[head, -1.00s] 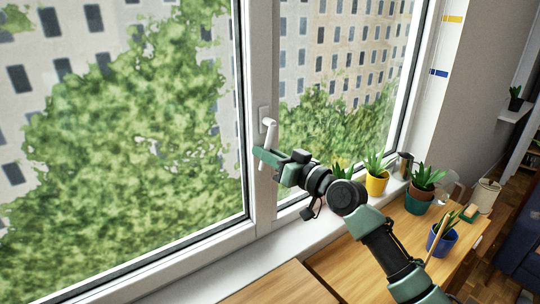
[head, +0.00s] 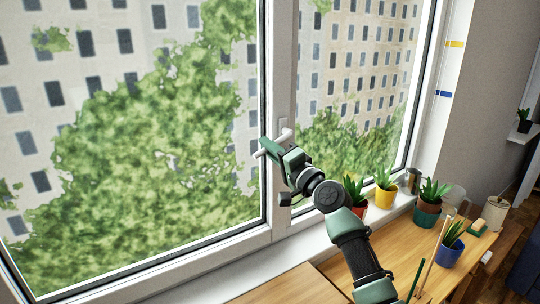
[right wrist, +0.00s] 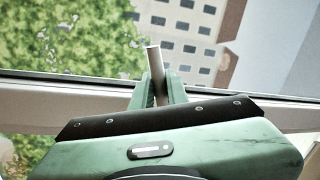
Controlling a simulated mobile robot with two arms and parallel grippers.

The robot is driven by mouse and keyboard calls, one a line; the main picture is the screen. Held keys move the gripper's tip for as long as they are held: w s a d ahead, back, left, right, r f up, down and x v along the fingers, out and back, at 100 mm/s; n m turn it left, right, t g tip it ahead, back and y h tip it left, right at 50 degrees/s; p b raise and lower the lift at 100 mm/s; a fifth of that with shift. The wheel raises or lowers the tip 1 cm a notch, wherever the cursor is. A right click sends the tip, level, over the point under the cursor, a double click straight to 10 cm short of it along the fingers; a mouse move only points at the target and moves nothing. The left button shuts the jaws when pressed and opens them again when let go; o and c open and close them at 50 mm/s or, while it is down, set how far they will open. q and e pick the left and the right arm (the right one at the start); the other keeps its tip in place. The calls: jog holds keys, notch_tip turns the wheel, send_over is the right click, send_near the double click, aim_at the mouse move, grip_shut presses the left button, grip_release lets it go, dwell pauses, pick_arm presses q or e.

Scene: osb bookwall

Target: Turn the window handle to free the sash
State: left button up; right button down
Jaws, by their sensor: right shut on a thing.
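The white window handle (head: 286,135) sits on the frame post between two panes. It is tilted well away from upright, its free end pointing left and slightly down. My right gripper (head: 268,148) is shut on the handle's grip, with the free end just showing past the fingers. In the right wrist view the handle (right wrist: 155,60) stands out between the two green fingers (right wrist: 157,88). The sash (head: 264,200) on the left looks closed against the frame. My left gripper is not in view.
A wooden desk (head: 385,260) stands below the sill. A red pot (head: 360,210) is partly hidden behind my arm.

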jog(key=shift+s+a+r+m+p, duration=0.15)
jog(key=shift+r+m+p, duration=0.5)
jog(key=shift+r+m, duration=0.15)
jog(key=shift+r+m+t+h+p, duration=0.3)
jog(key=shift+m+t+h+p, duration=0.1)
jog(key=shift+m+p, duration=0.65)
jog(key=shift+f, duration=0.1)
